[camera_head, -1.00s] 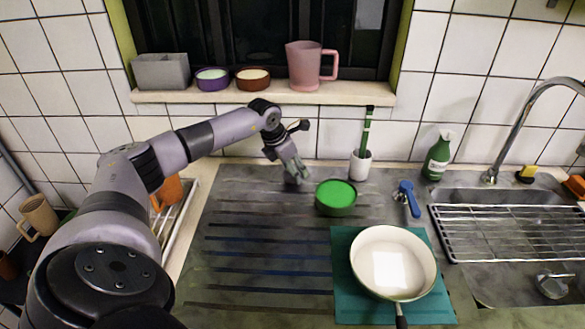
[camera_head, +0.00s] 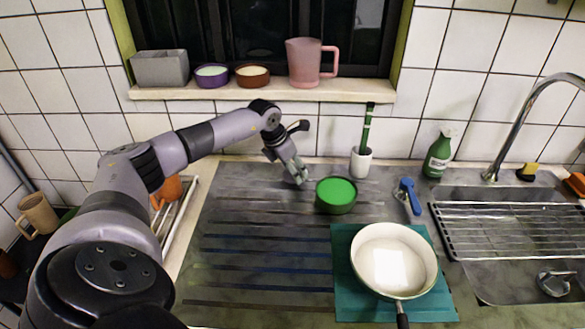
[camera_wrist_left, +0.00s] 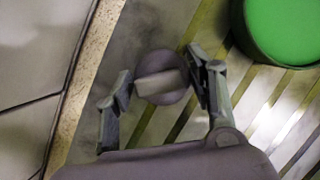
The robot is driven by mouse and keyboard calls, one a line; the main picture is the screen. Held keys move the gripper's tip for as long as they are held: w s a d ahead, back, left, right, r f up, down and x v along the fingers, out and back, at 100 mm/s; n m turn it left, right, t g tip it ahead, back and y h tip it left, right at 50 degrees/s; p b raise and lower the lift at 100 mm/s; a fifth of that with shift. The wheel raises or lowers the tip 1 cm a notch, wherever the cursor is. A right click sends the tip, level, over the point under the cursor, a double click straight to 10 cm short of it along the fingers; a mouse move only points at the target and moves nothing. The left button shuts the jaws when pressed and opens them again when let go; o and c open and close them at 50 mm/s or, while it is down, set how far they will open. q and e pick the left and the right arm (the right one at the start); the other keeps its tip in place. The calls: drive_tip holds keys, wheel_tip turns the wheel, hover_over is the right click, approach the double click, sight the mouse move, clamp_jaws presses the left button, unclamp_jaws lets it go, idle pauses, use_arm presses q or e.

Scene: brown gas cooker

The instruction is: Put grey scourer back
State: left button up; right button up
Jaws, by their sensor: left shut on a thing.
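In the left wrist view, a round grey scourer (camera_wrist_left: 161,77) with a paler raised block on top sits between the two fingers of my left gripper (camera_wrist_left: 163,82). The gripper is shut on it. In the head view, my left gripper (camera_head: 299,176) points down just above the back of the grey ribbed drainboard (camera_head: 235,225), left of the green-filled round pot. The scourer cannot be made out there. My right gripper is not in view.
The green pot (camera_head: 336,194) stands close right of the gripper. Behind it are a white brush holder (camera_head: 361,162) and a windowsill with a grey box (camera_head: 160,69), bowls and a pink jug (camera_head: 307,64). A white pan (camera_head: 377,250) lies on a teal mat.

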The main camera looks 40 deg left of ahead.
use_arm(q)
drive_tip(key=shift+f, duration=0.2)
drive_tip(key=o, duration=1.1)
drive_tip(key=shift+s+r, duration=0.1)
drive_tip(key=shift+r, duration=0.1)
drive_tip(key=v, duration=1.1)
drive_tip(key=shift+r, duration=0.3)
